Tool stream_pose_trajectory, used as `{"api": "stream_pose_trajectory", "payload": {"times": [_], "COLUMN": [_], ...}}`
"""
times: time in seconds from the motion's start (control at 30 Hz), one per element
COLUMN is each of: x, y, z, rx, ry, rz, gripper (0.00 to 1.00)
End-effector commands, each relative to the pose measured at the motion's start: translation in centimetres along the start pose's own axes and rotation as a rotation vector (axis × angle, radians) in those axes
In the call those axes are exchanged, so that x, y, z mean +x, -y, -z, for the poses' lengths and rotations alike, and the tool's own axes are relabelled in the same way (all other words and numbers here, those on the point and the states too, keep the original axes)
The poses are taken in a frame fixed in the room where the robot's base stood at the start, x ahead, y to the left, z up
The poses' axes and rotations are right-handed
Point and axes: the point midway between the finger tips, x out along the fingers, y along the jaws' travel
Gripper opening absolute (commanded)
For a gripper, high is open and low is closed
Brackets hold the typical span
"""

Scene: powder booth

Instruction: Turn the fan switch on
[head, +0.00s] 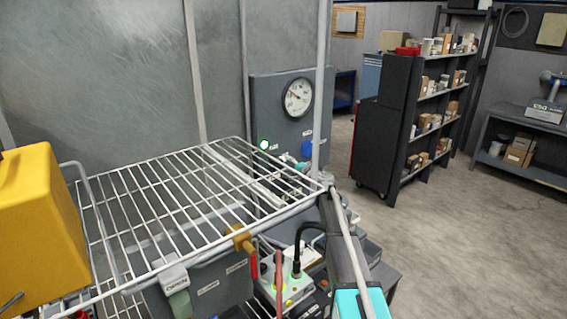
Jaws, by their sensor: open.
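A grey control panel (262,100) stands behind the wire rack in the head view. It carries a round white gauge (298,97), a lit green lamp (263,144) with a small label beside it, and a blue round part (307,148) at its lower right. The label is too small to read surely. I cannot tell which part is the fan switch or how it is set; the panel's lower part is partly hidden by the rack. I do not make out my gripper's fingertips in this view.
A white wire rack (178,203) spans the front, with a yellow box (40,232) at left. Below it are a grey bin (205,285) and a pale control box (290,284) with lit parts. Dark shelves (428,95) stand behind open floor (450,240) at right.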

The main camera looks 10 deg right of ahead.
Motion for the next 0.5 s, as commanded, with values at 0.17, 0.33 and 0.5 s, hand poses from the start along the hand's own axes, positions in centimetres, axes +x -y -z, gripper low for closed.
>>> {"api": "stream_pose_trajectory", "payload": {"times": [0.17, 0.33, 0.5], "x": [-3.3, -5.7, -7.2], "y": [0.0, 0.0, 0.0], "z": [-0.2, -0.2, -0.1], "rx": [0.000, 0.000, 0.000], "ry": [-0.001, 0.000, 0.000], "rz": [0.000, 0.000, -0.001], "gripper": [0.53, 0.53, 0.53]}}
